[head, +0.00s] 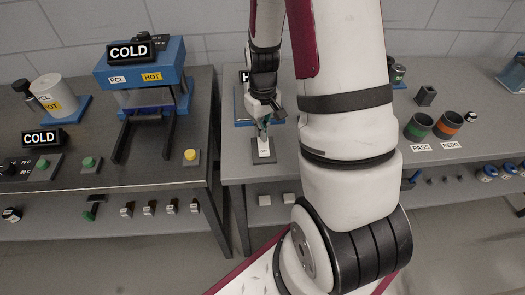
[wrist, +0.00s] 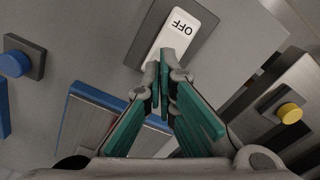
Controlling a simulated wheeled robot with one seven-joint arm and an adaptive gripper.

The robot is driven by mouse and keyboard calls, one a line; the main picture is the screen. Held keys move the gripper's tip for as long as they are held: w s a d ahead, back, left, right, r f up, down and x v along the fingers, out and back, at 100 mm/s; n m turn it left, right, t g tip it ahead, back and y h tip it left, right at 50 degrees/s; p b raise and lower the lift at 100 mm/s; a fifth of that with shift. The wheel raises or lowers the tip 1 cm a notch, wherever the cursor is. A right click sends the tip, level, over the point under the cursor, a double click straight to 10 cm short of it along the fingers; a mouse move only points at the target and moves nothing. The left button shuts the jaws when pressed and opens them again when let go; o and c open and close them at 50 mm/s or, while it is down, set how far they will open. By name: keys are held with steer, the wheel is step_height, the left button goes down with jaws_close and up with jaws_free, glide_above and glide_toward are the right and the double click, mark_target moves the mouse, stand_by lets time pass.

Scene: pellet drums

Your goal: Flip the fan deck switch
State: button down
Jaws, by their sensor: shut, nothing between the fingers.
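The switch is a white rocker (wrist: 174,30) on a dark grey base plate (wrist: 207,24), with OFF lettered on its face, upside down in the wrist view. In the head view the white rocker (head: 264,147) sits on its dark plate on the right-hand table. In the head view my gripper (head: 264,130) is just above the switch, and the label there is too small to read.
A blue-framed device (head: 244,122) stands behind the switch, partly hidden by my arm. A yellow button (head: 190,155) is on the left table, across a gap. PASS and REDO cups (head: 419,126) stand to the right. My arm hides the table's middle.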

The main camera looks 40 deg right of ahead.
steer(key=shift+f, duration=0.65)
steer(key=shift+r, duration=0.1)
stand_by(0.3)
steer(key=shift+r+p, duration=1.55)
steer(key=shift+r, duration=1.9)
